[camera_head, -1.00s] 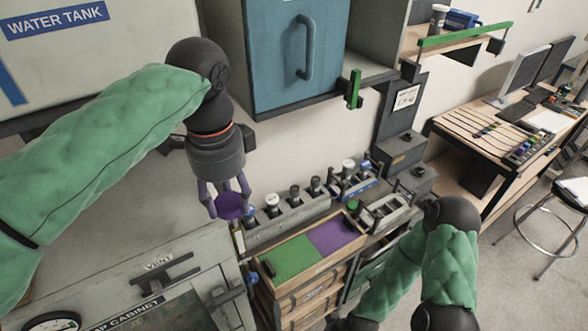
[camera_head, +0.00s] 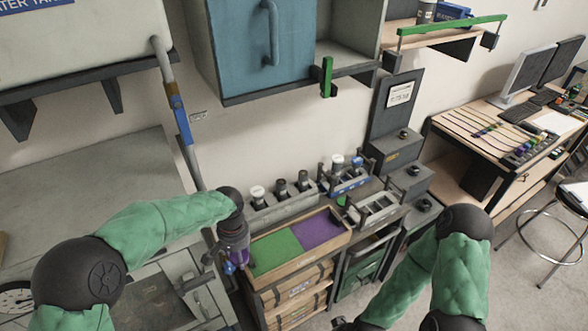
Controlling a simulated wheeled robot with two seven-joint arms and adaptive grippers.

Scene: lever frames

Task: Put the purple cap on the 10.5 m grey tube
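My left gripper (camera_head: 234,258) points down at the left front corner of the wooden box. The fingers are small and partly hidden by the wrist. A grey rack (camera_head: 284,207) behind holds several upright tubes with dark or pale tops, such as one dark-topped tube (camera_head: 281,187). I cannot tell which is the 10.5 m grey tube. My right gripper (camera_head: 342,323) is only partly in view at the bottom edge, and its fingers are not clear.
The wooden box (camera_head: 325,246) has a green and a purple panel on top. A second rack (camera_head: 351,184) and an emptier metal rack (camera_head: 375,210) stand to its right. A grey pipe (camera_head: 189,145) runs down at the left. A blue cabinet (camera_head: 240,55) hangs above.

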